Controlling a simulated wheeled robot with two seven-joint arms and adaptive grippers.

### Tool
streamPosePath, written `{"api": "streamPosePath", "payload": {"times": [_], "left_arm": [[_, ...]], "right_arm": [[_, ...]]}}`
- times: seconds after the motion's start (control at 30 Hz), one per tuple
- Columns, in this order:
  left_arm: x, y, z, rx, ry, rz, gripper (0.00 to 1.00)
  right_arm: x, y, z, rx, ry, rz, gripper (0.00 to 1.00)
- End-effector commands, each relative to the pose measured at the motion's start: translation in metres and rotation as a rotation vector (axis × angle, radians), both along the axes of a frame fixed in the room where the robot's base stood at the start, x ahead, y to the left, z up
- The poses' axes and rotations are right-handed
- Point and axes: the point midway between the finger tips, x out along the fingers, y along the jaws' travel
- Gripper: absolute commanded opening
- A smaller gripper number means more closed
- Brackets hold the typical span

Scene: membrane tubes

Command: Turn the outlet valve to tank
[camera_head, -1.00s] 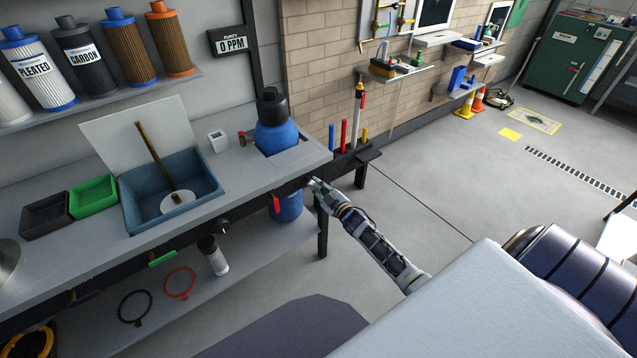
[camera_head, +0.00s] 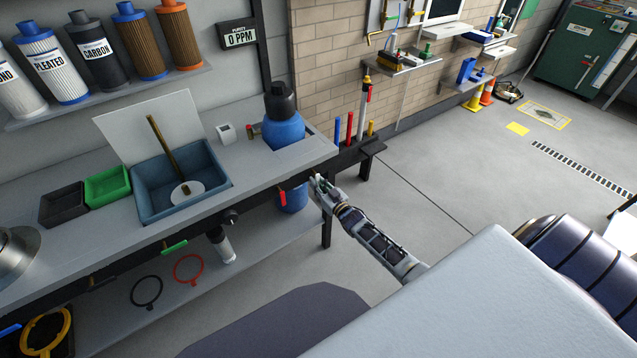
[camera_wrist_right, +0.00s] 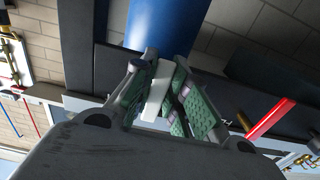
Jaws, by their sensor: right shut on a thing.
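My right gripper (camera_head: 316,181) is at the front edge of the bench, at its right end, just right of the blue tank (camera_head: 284,131). In the right wrist view its green-padded fingers (camera_wrist_right: 158,70) are shut on a small white piece (camera_wrist_right: 158,92), which looks like a valve handle. The blue tank (camera_wrist_right: 165,22) is behind the fingers there. A red lever (camera_head: 283,198) hangs under the bench edge, left of the gripper; a red lever also shows at the right of the wrist view (camera_wrist_right: 270,118), apart from the fingers. My left gripper is not in view.
On the bench stand a blue basin (camera_head: 140,190), a green bin (camera_head: 107,186) and a black bin (camera_head: 62,206). A dark rack (camera_head: 362,150) with coloured tools is beyond the bench's right end. A lower shelf (camera_head: 120,315) holds rings.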

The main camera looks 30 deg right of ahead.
Motion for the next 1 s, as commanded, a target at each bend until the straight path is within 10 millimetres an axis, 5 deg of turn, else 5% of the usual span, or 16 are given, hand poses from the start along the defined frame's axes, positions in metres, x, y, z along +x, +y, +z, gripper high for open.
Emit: {"api": "streamPosePath", "payload": {"times": [0.43, 0.47, 0.53, 1.0], "left_arm": [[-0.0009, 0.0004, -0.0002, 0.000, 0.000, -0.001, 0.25], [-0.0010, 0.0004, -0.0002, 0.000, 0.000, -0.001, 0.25], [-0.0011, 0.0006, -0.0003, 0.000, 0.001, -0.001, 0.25], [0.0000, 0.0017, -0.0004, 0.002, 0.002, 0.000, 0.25]], "right_arm": [[-0.0009, 0.0011, -0.0018, 0.017, 0.004, 0.000, 0.00], [-0.0009, 0.0010, -0.0018, 0.017, 0.004, 0.000, 0.17], [-0.0009, 0.0011, -0.0017, 0.016, 0.003, 0.000, 0.25], [-0.0028, 0.0005, -0.0005, 0.014, 0.001, 0.000, 0.25]]}}
